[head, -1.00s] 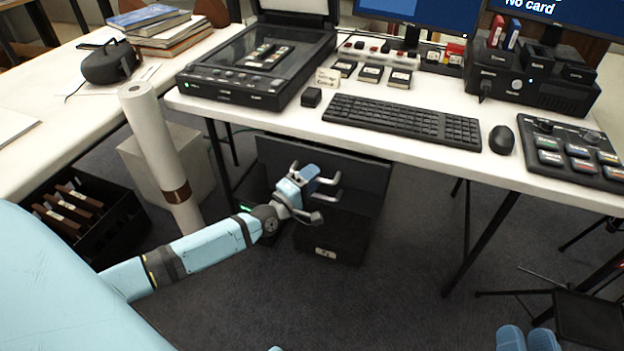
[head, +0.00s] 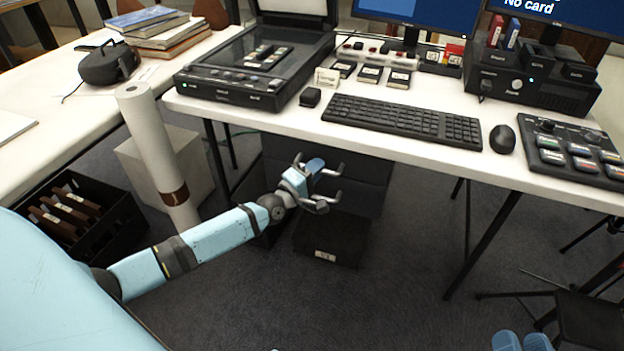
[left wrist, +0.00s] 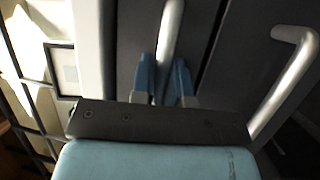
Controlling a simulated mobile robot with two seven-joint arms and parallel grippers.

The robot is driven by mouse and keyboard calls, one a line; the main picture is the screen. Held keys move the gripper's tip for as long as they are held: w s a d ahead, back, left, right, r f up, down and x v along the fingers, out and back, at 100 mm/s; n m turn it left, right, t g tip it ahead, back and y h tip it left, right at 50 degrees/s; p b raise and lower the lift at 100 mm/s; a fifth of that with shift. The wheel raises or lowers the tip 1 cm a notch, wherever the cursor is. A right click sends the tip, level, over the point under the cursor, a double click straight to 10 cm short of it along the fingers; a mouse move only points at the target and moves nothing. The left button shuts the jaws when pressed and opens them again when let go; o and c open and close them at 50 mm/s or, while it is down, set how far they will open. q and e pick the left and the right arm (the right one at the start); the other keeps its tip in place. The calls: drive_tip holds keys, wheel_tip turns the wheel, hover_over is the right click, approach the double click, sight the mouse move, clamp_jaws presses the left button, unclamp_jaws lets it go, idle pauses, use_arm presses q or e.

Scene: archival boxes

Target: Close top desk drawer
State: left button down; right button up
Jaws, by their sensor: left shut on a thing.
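The desk drawers (head: 362,180) are a dark unit under the white desk, with metal bar handles. My left gripper (head: 312,170) is at the front of this unit. In the left wrist view, its blue fingers (left wrist: 165,85) are shut on one metal handle (left wrist: 171,35). A second handle (left wrist: 285,85) is to the right, across a seam between two dark fronts. The arm and gripper hide part of the drawer fronts, and I cannot tell whether any gap remains. Blue tips of my right gripper (head: 521,341) show at the bottom edge.
A dark labelled box front (head: 330,240) stands low under the desk. A black crate (head: 75,215), a white roll (head: 155,145) and a pale block (head: 195,165) stand left. The desk (head: 440,150) carries a scanner and keyboard.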

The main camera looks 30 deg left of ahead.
use_arm(q)
drive_tip(key=shift+w+a+r, duration=0.1)
drive_tip(key=shift+w, duration=0.05)
drive_tip(key=c, duration=1.1)
unclamp_jaws()
drive_tip(key=shift+w, duration=0.15)
drive_tip(key=p+v, duration=0.3)
drive_tip(key=v, duration=1.1)
use_arm(e)
drive_tip(key=shift+t, duration=0.9)
drive_tip(key=r, duration=0.4)
drive_tip(key=shift+s+d+r, duration=0.2)
drive_tip(key=shift+s, duration=0.1)
